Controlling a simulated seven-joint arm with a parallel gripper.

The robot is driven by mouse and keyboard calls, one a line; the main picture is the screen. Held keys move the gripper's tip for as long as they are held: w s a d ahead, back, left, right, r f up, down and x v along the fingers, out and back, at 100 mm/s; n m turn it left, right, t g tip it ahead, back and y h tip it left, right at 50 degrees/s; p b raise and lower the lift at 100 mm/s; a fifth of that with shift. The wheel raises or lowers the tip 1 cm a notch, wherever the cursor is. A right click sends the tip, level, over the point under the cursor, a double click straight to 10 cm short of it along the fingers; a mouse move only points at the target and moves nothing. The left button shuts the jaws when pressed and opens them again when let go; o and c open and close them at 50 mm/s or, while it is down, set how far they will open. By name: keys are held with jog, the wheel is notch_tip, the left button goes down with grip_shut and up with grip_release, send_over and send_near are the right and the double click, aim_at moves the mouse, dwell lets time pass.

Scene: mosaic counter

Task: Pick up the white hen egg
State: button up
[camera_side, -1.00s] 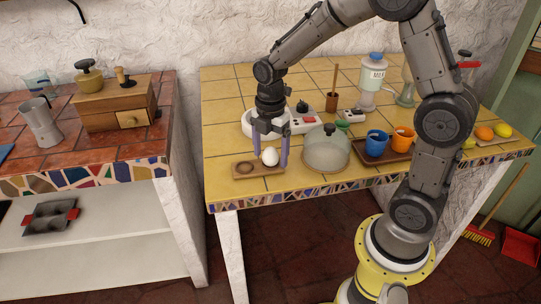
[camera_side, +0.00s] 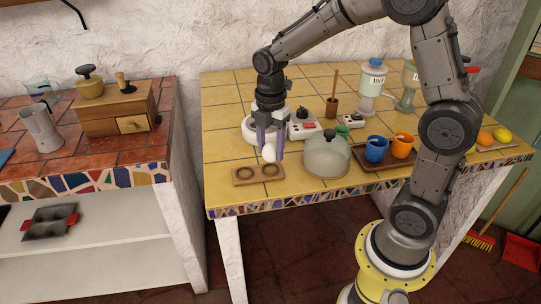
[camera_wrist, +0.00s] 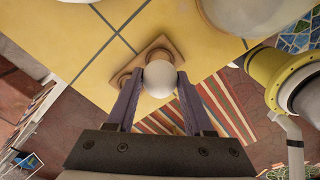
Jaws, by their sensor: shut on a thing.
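The white hen egg (camera_side: 269,153) is held between the two purple-grey fingers of my gripper (camera_side: 270,146). In the wrist view the egg (camera_wrist: 159,78) sits between the fingertips of my gripper (camera_wrist: 158,84). My gripper is shut on it. A wooden egg holder (camera_side: 258,180) with two round hollows lies below on the yellow tiled counter (camera_side: 222,143). Both hollows show empty in the side view, and the egg is apart from the holder, above it. In the wrist view the egg hides part of the holder (camera_wrist: 158,44).
A glass dome (camera_side: 326,157) stands just right of the holder. Farther right are a blue cup (camera_side: 376,146) and an orange cup (camera_side: 402,144) on a brown tray. A white appliance (camera_side: 303,128) stands behind my gripper. The counter's front edge is close; tiles to the left are clear.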

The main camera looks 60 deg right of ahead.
jog(key=s+a+r, duration=0.2)
jog(key=s+r, duration=0.8)
jog(key=s, duration=0.4)
jog(key=w+d+r, duration=0.2)
jog(key=w+d, duration=0.3)
jog(key=w, duration=0.7)
jog(key=w+d+r, duration=0.2)
jog(key=w+d, duration=0.3)
jog(key=w, duration=0.7)
jog(key=shift+w+d+f, duration=0.4)
jog(key=shift+d+f, duration=0.15)
jog(key=shift+f, duration=1.55)
jog(key=shift+w+d+f, duration=0.45)
jog(key=shift+d+f, duration=0.1)
jog(key=shift+f, duration=1.6)
jog(key=shift+w+d+f, duration=0.4)
jog(key=shift+d+f, duration=0.15)
jog(key=shift+f, duration=1.55)
jog(key=shift+f, duration=0.95)
